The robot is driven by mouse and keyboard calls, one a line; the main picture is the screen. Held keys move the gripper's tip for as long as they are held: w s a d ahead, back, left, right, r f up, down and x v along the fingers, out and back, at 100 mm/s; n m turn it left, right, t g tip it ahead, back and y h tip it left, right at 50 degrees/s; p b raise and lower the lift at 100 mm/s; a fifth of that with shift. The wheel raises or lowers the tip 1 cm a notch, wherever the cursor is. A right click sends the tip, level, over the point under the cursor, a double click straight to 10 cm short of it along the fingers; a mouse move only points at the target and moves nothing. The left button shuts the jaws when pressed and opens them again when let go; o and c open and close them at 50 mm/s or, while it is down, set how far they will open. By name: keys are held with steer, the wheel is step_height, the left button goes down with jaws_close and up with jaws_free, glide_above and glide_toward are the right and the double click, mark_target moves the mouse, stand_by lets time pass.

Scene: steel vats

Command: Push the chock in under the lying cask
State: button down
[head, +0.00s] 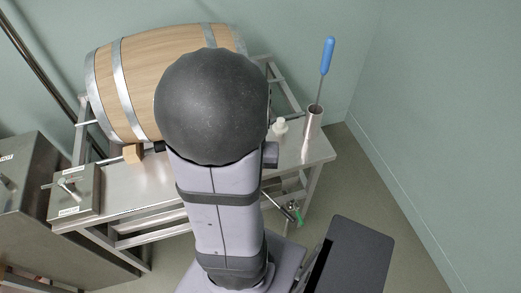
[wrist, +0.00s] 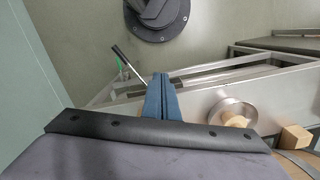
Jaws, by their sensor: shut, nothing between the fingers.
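The wooden cask (head: 143,72) lies on its side on the steel bench, partly hidden by my arm. A small wooden chock (head: 133,153) rests at the near side of the cask, low by its left part. In the wrist view, a wooden block (wrist: 295,137) that looks like the chock sits at the right, close to the cask's edge (wrist: 301,157). My gripper (wrist: 161,83) is shut and empty, its blue fingers together, to the left of the block and apart from it. My arm hides the gripper in the head view.
A steel cup (head: 313,120) with a blue-handled tool (head: 327,55) and a white bottle (head: 280,126) stand at the right.

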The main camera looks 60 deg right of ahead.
steer(key=s+d+r+n+p, duration=0.1)
steer(key=d+r+n+p, duration=0.1)
steer(key=d+r+n, duration=0.2)
steer(key=shift+s+d+r+h, duration=0.25)
steer(key=shift+d+r+h, duration=0.15)
steer(key=shift+d+r, duration=0.15)
steer(key=shift+f, duration=0.1)
steer(key=shift+w+d+f+p, duration=0.2)
steer(key=shift+w+d+f, duration=0.25)
steer(key=shift+f, duration=1.2)
steer(key=shift+w+d+f+p, duration=0.25)
steer(key=shift+w+d+f, duration=0.25)
steer(key=shift+f, duration=1.15)
steer(key=shift+w+d+f+p, duration=0.2)
steer(key=shift+w+d+f, duration=0.25)
steer(key=shift+f, duration=1.2)
steer(key=shift+w+d, duration=0.1)
